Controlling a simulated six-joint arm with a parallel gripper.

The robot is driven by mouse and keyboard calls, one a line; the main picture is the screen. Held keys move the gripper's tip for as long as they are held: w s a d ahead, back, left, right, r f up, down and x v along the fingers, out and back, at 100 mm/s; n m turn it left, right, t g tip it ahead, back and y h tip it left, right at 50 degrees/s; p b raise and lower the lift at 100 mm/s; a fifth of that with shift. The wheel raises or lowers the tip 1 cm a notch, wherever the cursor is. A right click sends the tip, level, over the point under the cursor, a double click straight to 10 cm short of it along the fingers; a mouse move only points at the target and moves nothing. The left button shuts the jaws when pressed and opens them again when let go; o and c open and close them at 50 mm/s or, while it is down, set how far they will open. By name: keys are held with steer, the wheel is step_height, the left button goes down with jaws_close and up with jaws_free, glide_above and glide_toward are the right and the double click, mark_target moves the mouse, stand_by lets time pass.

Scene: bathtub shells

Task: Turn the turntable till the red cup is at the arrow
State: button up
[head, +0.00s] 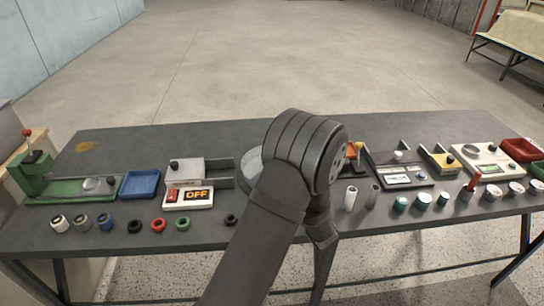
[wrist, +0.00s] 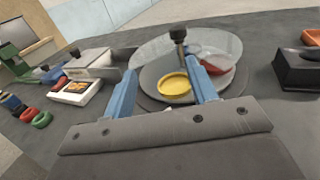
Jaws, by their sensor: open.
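The turntable (wrist: 150,88) is in the wrist view, a grey round plate with a clear disc above it. A black knob (wrist: 178,35) stands up from it near the far side. A yellow cup (wrist: 173,84) sits toward the near side, and a red cup (wrist: 215,66) sits to the right, partly behind my right finger. My gripper (wrist: 163,66) is open, its two blue fingers reaching over the turntable's near part, with the knob beyond the tips. A small white mark (wrist: 168,107) shows at the near edge; I cannot tell if it is the arrow. In the head view my arm hides most of the turntable (head: 249,172).
Left of the turntable is a box with an OFF display (head: 197,195), with a blue tray (head: 140,184) beyond. A grey device with a screen (head: 398,177) stands right. Several rings and small cylinders line the front of the dark table (head: 230,132). The table's back strip is clear.

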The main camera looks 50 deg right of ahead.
steer(key=shift+s+d+f+m+g+h, duration=0.15)
steer(key=shift+s+d+f+m+h, duration=0.15)
steer(key=shift+s+h, duration=0.15)
steer(key=shift+s+d+f+m+g+h, duration=0.15)
steer(key=shift+s+d+m+h, duration=0.15)
steer(key=shift+s+h, duration=0.15)
steer(key=x, duration=1.7)
steer(key=shift+w, duration=0.2)
jaws_close()
